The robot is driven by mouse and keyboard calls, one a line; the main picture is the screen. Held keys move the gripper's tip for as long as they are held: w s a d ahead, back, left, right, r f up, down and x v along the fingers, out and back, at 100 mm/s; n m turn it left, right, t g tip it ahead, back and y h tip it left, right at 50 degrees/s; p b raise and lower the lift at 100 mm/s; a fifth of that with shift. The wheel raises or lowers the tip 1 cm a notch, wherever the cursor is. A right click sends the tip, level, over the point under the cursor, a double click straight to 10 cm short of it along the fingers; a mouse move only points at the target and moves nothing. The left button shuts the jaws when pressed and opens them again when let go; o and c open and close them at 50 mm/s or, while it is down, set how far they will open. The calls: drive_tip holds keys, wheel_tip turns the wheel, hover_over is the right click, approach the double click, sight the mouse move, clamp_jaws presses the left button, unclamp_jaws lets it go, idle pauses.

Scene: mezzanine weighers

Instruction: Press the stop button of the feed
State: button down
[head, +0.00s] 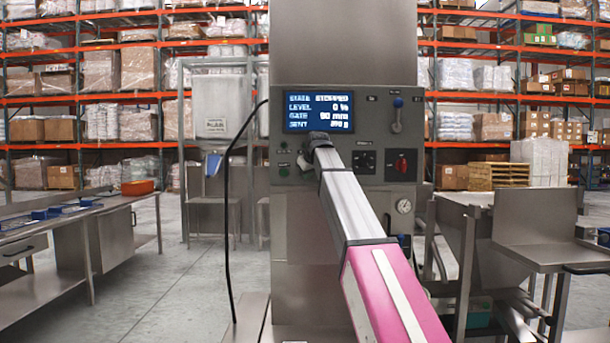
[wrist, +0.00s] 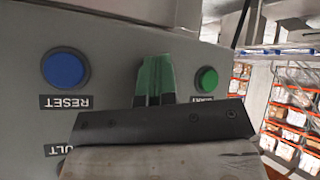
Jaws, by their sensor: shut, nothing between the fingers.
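The feed's control panel (head: 340,185) stands ahead, with a lit screen (head: 318,115) that reads STATE STOPPED, LEVEL 0 %. My gripper (head: 318,140) is at the panel's lower left, below the screen. In the wrist view its green fingers (wrist: 155,75) are shut and empty, close to the panel face; I cannot tell whether they touch it. The wrist view shows the panel upside down, with a blue RESET button (wrist: 66,68) left of the fingers and a green START button (wrist: 207,80) right of them. No stop button is visible; the fingers cover the panel between these two.
A steel bench (head: 60,222) stands at left and a steel hopper (head: 462,235) at right. A black cable (head: 227,210) hangs left of the panel column.

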drive_tip(key=shift+s, duration=0.7)
drive_tip(key=shift+s+a, duration=0.1)
drive_tip(key=shift+s, duration=2.4)
